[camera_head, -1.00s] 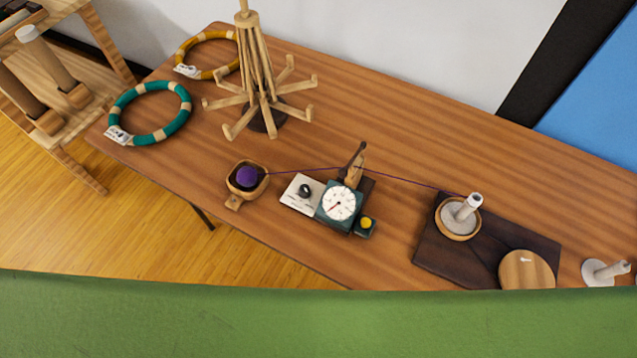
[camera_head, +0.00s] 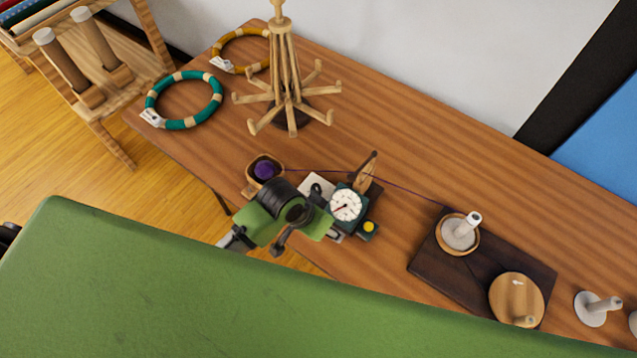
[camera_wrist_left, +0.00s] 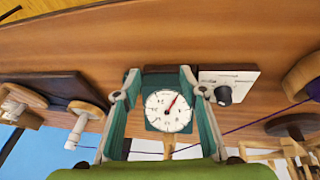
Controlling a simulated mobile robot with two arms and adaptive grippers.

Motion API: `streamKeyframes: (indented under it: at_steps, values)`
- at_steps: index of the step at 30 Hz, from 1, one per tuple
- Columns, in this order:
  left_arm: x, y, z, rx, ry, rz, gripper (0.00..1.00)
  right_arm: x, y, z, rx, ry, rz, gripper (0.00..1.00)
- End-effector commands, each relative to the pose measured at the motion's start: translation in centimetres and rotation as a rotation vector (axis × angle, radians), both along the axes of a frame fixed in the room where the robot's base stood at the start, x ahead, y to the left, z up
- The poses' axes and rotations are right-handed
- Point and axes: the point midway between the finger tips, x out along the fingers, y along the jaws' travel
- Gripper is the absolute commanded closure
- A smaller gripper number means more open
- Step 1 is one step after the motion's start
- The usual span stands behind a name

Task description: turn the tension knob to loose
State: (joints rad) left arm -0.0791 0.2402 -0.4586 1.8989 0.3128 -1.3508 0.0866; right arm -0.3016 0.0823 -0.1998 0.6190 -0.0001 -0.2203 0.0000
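The tension knob (camera_head: 316,188) is a small black knob on a white plate (camera_head: 310,180), joined to a dark teal block with a round white dial (camera_head: 346,205). In the left wrist view the knob (camera_wrist_left: 223,95) and its plate (camera_wrist_left: 245,80) lie just right of the fingers. My left gripper (camera_head: 308,218) is over the front of this device. In the left wrist view the gripper (camera_wrist_left: 162,88) is open and empty, its fingers either side of the dial (camera_wrist_left: 168,110), apart from the knob. The dial's red needle is visible. My right gripper is not in view.
A bowl with a purple yarn ball (camera_head: 265,169) sits left of the device. Purple yarn runs past an upright wooden piece (camera_head: 364,172) toward a spool (camera_head: 460,232) on a dark board (camera_head: 430,262). A wooden peg stand (camera_head: 290,90) stands behind. The table (camera_head: 420,150) is clear behind the yarn.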

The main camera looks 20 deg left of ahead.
Motion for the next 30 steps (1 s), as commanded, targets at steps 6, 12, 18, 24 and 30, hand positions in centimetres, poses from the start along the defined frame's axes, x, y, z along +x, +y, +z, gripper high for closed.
streamKeyframes:
  at_steps: [6, 12, 18, 24, 30]
  values:
    - [3.4, -2.8, 2.9, 0.003, 0.018, -0.139, 0.62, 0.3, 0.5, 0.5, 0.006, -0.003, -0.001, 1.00]
    - [5.7, -2.7, 4.9, 0.060, 0.062, -0.224, 0.62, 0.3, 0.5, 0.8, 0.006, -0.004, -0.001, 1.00]
    - [8.6, 0.5, 7.4, 0.168, 0.127, -0.256, 0.62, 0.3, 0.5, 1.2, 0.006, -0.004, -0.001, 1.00]
    - [11.0, 4.7, 10.0, 0.267, 0.189, -0.225, 0.62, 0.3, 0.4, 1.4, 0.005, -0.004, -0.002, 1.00]
    - [12.0, 7.2, 11.6, 0.315, 0.222, -0.191, 0.62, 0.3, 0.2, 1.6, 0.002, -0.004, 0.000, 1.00]
